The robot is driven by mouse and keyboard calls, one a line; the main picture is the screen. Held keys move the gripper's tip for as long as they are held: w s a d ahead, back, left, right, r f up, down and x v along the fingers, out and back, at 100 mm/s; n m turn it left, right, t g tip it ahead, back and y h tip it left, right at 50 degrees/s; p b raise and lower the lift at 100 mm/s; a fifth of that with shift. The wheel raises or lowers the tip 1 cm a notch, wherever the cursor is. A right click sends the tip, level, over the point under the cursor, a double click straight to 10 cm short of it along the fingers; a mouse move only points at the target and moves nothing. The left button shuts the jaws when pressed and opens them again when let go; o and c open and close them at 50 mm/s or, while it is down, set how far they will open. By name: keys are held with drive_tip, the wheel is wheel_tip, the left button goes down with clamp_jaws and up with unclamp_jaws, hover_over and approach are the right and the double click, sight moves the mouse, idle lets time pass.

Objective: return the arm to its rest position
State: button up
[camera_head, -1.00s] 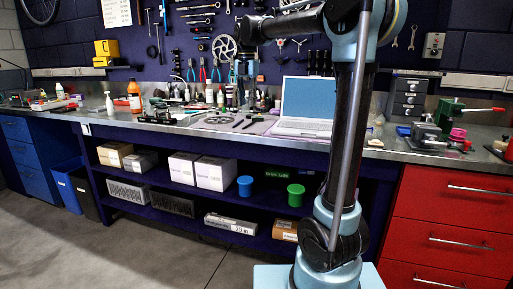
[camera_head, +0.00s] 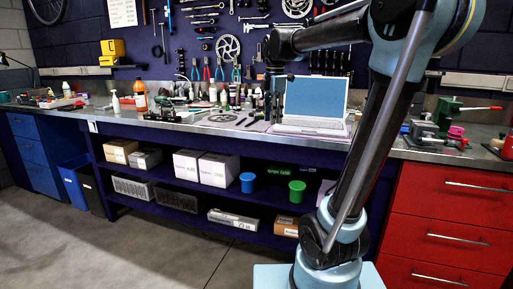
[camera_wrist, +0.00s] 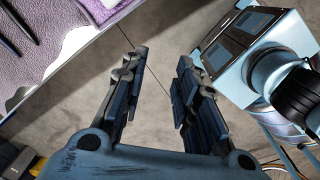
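My arm (camera_head: 375,140) rises at the right of the head view and bends at the top, with its forearm reaching left over the bench. My gripper (camera_head: 275,95) hangs from the forearm's end in front of the bench tools, left of the laptop; it is small and dark there. In the wrist view my gripper (camera_wrist: 161,58) has its two dark fingers apart, with only grey floor seen between them. Nothing is held. My own base and lower arm show at the right of the wrist view.
The workbench (camera_head: 185,125) carries an open laptop (camera_head: 312,103), an orange bottle (camera_head: 139,96) and several tools. A green vise (camera_head: 440,118) stands at the right above the red drawers (camera_head: 450,215). The floor (camera_head: 120,245) in front is clear. A purple mat (camera_wrist: 60,60) shows in the wrist view.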

drive_tip(key=s+d+f+m, duration=0.4)
drive_tip(key=s+f+m, duration=0.3)
drive_tip(key=s+f, duration=0.1)
drive_tip(key=s+d+f+m+t, duration=0.1)
drive_tip(key=s+d+f+m, duration=0.3)
drive_tip(key=s+f+m, duration=0.3)
drive_tip(key=s+d+f+m, duration=0.4)
drive_tip(key=s+f+m, duration=0.4)
drive_tip(key=f, duration=0.3)
drive_tip(key=shift+s+d+m+t, duration=0.3)
drive_tip(key=shift+s+d, duration=0.05)
drive_tip(key=shift+d, duration=0.05)
drive_tip(key=shift+f, duration=0.1)
